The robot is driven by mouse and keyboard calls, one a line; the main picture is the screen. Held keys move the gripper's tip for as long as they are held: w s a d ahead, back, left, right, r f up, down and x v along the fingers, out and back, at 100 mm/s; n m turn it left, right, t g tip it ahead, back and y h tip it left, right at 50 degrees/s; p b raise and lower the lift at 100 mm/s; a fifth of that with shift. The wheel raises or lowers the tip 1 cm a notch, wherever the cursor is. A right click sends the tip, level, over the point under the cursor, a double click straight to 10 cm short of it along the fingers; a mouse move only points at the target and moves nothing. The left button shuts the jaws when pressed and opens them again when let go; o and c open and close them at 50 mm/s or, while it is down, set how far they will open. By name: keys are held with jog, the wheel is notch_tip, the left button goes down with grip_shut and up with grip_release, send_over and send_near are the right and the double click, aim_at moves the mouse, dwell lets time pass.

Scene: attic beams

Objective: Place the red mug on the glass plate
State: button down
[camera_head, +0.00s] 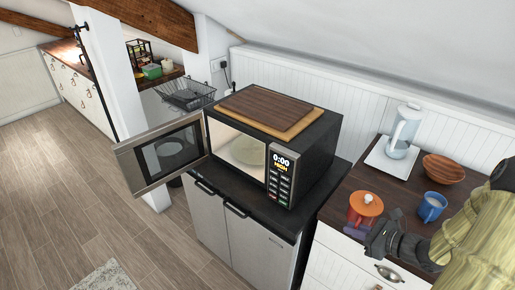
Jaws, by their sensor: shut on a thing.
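I cannot tell whether the mug touches the counter. The glass plate (248,151) is a pale round disc inside the open, lit microwave (318,150). The microwave's right side partly hides it.
The microwave door (160,153) stands open to the left. Wooden boards (268,108) lie on the microwave. A blue mug (432,207), a wooden bowl (443,169) and a white-and-glass jug (403,132) stand on the counter. The floor in front is mostly clear, with a rug at the bottom.

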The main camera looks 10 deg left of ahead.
jog(key=a+f+b, duration=0.4)
jog(key=f+b, duration=0.1)
jog(key=f, duration=0.6)
jog(key=a+f+b, duration=0.3)
jog(key=f+b, duration=0.2)
jog(key=f, duration=0.6)
jog(key=shift+a+f+n+g+y, duration=0.3)
jog(key=shift+a+f+n+y, duration=0.1)
